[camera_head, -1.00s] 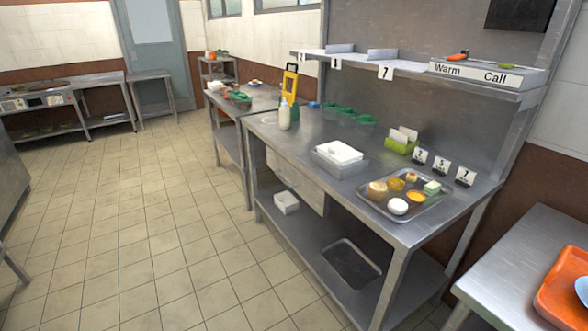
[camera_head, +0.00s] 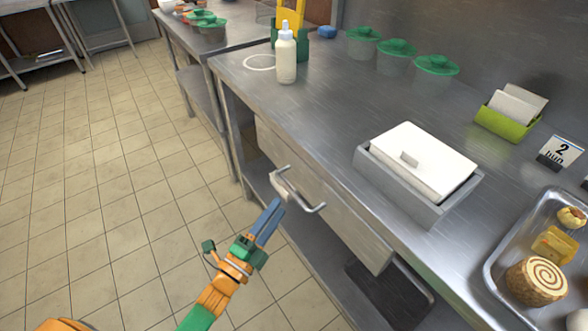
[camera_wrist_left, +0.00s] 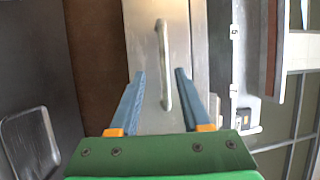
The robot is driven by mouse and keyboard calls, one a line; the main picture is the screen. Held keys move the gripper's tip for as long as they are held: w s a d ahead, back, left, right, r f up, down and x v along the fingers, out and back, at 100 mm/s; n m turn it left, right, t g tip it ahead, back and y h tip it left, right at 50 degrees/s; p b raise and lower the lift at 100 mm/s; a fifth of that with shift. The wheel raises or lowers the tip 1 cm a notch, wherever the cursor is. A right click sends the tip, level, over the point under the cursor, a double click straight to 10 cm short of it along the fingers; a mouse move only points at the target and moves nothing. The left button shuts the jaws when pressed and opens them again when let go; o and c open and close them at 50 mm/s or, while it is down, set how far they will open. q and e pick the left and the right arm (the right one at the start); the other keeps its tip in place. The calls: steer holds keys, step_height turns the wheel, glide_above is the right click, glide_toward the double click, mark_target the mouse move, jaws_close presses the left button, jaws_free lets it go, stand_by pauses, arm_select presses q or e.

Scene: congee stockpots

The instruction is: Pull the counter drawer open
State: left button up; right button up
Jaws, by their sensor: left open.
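The counter drawer has a flat grey front (camera_head: 345,222) under the steel counter top, and it looks flush with the counter. Its metal bar handle (camera_head: 312,208) stands out from the front. My left gripper (camera_head: 272,208) is open, with its blue fingers pointing at the handle from the front left in the head view. In the left wrist view the handle (camera_wrist_left: 163,60) lies between the two spread fingers (camera_wrist_left: 159,73), over the drawer front (camera_wrist_left: 145,60). I cannot tell whether a finger touches it. My right gripper is not in view.
On the counter top (camera_head: 320,115) stand a white bottle (camera_head: 286,55), a grey box with a white lid (camera_head: 420,160), green-lidded containers (camera_head: 395,55) and a food tray (camera_head: 495,275). A lower shelf runs under the drawer. The tiled floor (camera_head: 110,200) in front is clear.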

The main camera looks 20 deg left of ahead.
mark_target(291, 190)
arm_select(q)
steer(key=x, duration=0.6)
steer(key=shift+w+d+r, duration=0.25)
steer(key=shift+d+r, duration=0.05)
steer(key=shift+r, duration=0.05)
jaws_close()
steer(key=shift+r, duration=0.1)
stand_by(0.9)
